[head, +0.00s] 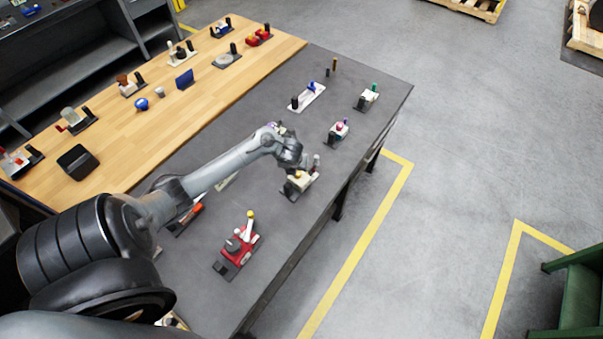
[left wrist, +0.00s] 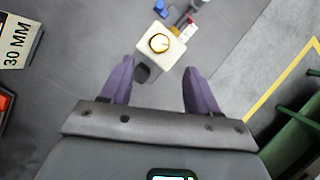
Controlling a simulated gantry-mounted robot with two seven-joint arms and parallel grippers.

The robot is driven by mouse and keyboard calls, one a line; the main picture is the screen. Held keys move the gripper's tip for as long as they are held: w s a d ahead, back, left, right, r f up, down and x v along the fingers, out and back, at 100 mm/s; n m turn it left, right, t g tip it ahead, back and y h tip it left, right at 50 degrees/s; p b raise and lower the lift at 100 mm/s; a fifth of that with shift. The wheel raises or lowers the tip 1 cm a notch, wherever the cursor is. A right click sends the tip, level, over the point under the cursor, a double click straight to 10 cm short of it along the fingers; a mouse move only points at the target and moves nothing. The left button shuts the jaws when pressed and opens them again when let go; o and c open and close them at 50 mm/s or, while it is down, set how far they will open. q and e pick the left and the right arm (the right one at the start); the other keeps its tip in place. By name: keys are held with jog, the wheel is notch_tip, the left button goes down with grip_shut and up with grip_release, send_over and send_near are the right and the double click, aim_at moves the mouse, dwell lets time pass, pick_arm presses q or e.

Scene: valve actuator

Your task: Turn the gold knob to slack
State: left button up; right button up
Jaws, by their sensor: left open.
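The gold knob (left wrist: 159,43) is round and sits on top of a cream valve block (left wrist: 160,56) in the left wrist view. In the head view the cream block (head: 297,186) stands on the grey table near its right edge, partly hidden by my arm. My left gripper (left wrist: 160,72) is open, with its two purple fingers apart on either side of the picture's middle. The block lies beyond the fingertips, roughly centred between them, and no contact shows. In the head view the left gripper (head: 302,165) is above the block. The knob's marking is too small to read. My right gripper is not in view.
A red valve unit (head: 240,246) stands nearer on the grey table. Small units with purple (head: 339,130) and green (head: 368,97) parts stand farther back. A sign reading 30 MM (left wrist: 17,42) is at the wrist view's left.

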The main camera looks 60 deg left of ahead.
aim_at(298, 172)
pick_arm(q)
jog(key=b+x, duration=0.1)
jog(key=x, duration=0.7)
jog(key=shift+f+b, duration=0.3)
jog(key=shift+f, duration=0.05)
jog(key=shift+w+a+f, duration=0.25)
jog(key=shift+f, duration=0.35)
jog(key=c, duration=1)
jog(key=shift+c, duration=0.3)
